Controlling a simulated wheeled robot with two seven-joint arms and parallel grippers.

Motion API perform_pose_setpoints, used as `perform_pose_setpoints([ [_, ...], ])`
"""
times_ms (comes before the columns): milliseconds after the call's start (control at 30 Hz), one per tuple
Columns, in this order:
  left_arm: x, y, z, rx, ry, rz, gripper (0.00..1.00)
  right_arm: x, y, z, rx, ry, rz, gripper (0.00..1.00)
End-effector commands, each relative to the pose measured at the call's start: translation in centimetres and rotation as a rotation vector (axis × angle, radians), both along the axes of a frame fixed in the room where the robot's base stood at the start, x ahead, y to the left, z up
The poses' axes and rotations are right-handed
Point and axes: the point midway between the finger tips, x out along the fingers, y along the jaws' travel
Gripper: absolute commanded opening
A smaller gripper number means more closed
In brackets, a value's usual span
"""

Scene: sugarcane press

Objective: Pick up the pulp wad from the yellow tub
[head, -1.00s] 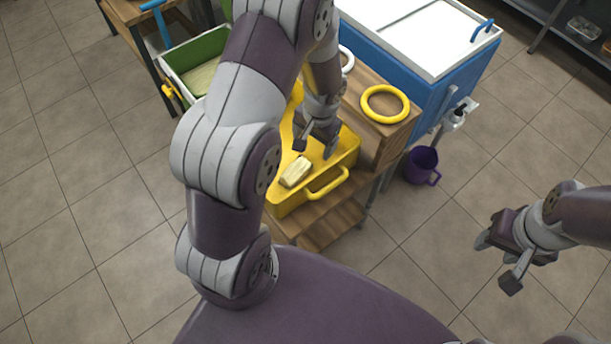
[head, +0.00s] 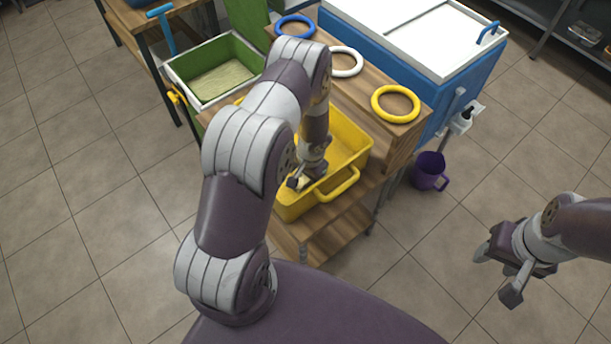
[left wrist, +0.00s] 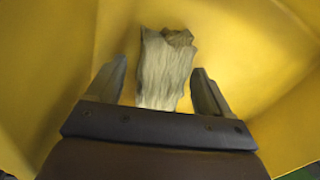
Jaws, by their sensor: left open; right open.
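The yellow tub (head: 345,147) stands on a wooden shelf unit in the middle of the head view. The pulp wad (left wrist: 165,70), pale and fibrous with a brownish end, lies in the tub. In the head view only a small pale part of the wad (head: 303,184) shows beside my gripper. My left gripper (head: 306,182) reaches down into the tub over the wad. In the left wrist view its open fingers (left wrist: 160,82) stand on either side of the wad, with a gap on each side. My right gripper (head: 497,272) is open and empty over the floor at the right.
Blue, white and yellow rings (head: 396,103) lie on the wooden top behind the tub. A green bin (head: 215,70) stands to the left, a blue chest with a white lid (head: 420,40) behind. A purple mug (head: 430,171) is at the right. The right foreground floor is clear.

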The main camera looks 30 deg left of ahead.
Motion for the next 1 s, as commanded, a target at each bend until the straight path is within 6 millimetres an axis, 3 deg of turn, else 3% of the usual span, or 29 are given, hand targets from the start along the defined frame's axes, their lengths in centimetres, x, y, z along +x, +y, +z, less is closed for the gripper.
perform_pose_setpoints([
  [33,-0.2,0.0,-0.2,-0.001,0.004,0.001,0.83,0.0,0.0,-0.1,0.000,0.000,0.000,0.48],
  [67,-0.2,0.0,-0.2,-0.001,0.004,0.001,0.75,0.0,0.0,-0.1,0.000,0.000,0.000,0.48],
  [200,-0.2,0.0,-0.2,-0.001,0.005,0.001,0.29,0.0,0.0,-0.1,0.000,0.000,0.000,0.48],
  [233,-0.2,0.0,-0.2,-0.001,0.005,0.001,0.22,0.0,0.0,-0.1,0.000,0.000,0.000,0.48],
  [633,-0.3,-0.1,0.2,-0.001,0.007,0.000,0.23,0.0,0.0,0.0,0.000,0.000,0.000,0.48],
  [867,-0.1,0.0,3.8,-0.001,0.001,0.000,0.23,0.0,0.0,0.6,0.000,0.000,0.000,0.48],
  [1000,2.4,-0.5,5.8,-0.001,0.000,0.000,0.22,0.0,0.0,1.6,0.000,0.000,0.000,0.48],
])
